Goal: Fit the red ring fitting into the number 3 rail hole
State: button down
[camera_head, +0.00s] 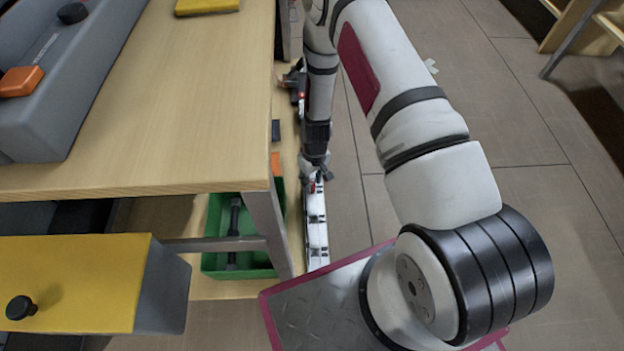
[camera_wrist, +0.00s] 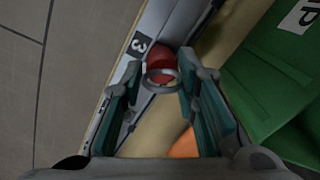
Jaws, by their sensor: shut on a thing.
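The red ring fitting (camera_wrist: 159,62), a red body with a grey metal ring, sits between the tips of my gripper (camera_wrist: 161,80) in the wrist view. My gripper is shut on it. The fitting is over or against the pale rail (camera_wrist: 172,22), close beside the black label with a white 3 (camera_wrist: 139,45). The number 3 hole itself is hidden, so I cannot tell whether the fitting is in it. In the head view my gripper (camera_head: 315,176) is low at the far end of the rail (camera_head: 317,232), and the fitting is too small to make out clearly.
A green bin (camera_head: 211,262) holding a dark tool stands left of the rail; it also shows in the wrist view (camera_wrist: 270,80). An orange thing (camera_wrist: 185,145) lies between them. The wooden worktop (camera_head: 170,100) overhangs on the left. Open floor (camera_head: 530,130) is on the right.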

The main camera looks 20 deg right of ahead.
jog(key=c, duration=1.2)
grip_release()
jog(key=shift+o, duration=0.2)
notch_tip(320, 180, up, 12)
jog(key=shift+d, duration=0.3)
